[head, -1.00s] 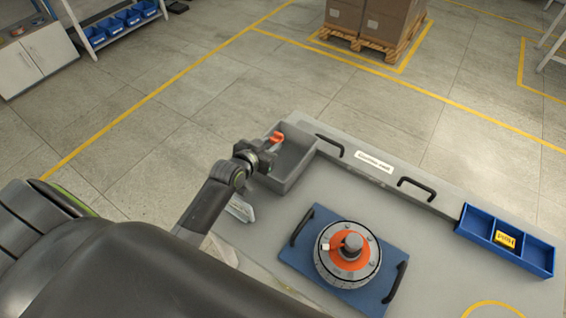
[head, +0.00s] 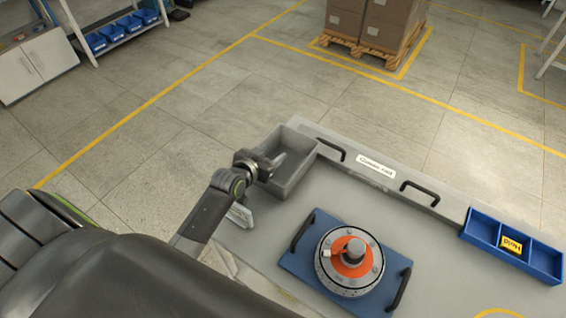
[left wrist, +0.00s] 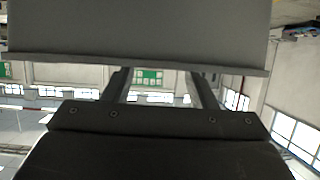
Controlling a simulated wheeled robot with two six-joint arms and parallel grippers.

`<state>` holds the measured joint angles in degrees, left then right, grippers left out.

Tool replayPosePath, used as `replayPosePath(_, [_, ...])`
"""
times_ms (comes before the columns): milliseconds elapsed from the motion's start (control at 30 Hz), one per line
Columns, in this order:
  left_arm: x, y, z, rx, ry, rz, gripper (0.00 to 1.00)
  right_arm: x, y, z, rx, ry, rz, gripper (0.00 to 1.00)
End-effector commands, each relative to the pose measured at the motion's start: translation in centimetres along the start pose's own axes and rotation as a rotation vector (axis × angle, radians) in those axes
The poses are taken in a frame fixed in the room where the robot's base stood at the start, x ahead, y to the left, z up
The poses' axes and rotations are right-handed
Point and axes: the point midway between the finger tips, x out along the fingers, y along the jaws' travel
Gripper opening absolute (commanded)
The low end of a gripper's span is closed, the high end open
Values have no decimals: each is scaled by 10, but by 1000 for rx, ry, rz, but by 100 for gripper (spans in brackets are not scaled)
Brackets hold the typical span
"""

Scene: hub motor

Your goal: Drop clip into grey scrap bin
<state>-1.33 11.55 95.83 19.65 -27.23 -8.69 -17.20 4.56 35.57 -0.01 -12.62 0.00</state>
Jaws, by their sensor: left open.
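The grey scrap bin (head: 298,177) stands at the left back corner of the workbench in the head view. My left gripper (head: 278,163) is at the bin's left side, with its fingers over the bin opening. In the left wrist view its two fingers (left wrist: 162,88) are spread apart with nothing between them. A large grey surface, probably the bin wall (left wrist: 140,30), fills the top of that view. The orange clip does not show in either view now; part of the bin's inside is hidden by the gripper. My right gripper is not in view.
A hub motor (head: 350,262) with an orange ring sits on a blue board (head: 297,262) with black handles. A blue divided tray (head: 484,232) holding a yellow-labelled item lies at the right. Black handles line the bench's back edge. Bench surface between bin and board is clear.

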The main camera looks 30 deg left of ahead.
Motion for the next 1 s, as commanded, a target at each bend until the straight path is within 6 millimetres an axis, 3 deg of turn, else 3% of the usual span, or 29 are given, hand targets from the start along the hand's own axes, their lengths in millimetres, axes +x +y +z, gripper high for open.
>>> replayPosePath(167, [-4,0,-12,2,3,1,52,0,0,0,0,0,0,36])
replayPosePath(600, [-32,0,-78,3,5,0,52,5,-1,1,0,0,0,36])
replayPosePath(800, [-38,0,-92,2,2,-1,52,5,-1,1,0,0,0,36])
replayPosePath(1000, [-38,0,-92,1,0,-1,52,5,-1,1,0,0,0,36])
